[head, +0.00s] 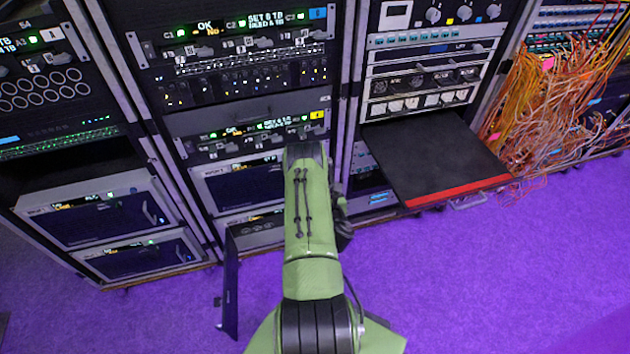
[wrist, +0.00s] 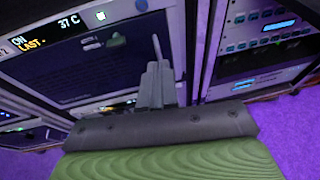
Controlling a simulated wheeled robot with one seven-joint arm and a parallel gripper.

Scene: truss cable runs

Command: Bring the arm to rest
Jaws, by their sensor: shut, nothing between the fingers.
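My green arm reaches forward from the bottom middle of the head view toward the middle rack. Its gripper end is hidden there behind my own arm. In the wrist view my gripper (wrist: 157,70) is shut, its grey fingers together with nothing between them. The fingers point at the lower front of the middle rack (wrist: 80,60), where a dark panel with a lit "37 C" display (wrist: 68,22) shows. I cannot tell the exact gap between the fingertips and the panel.
A dark pull-out shelf with a red front edge (head: 460,190) juts out at the right. A dark door or panel (head: 230,285) stands open low, left of my arm. Orange cables (head: 550,100) hang at the far right. Purple floor (head: 480,290) is clear at the lower right.

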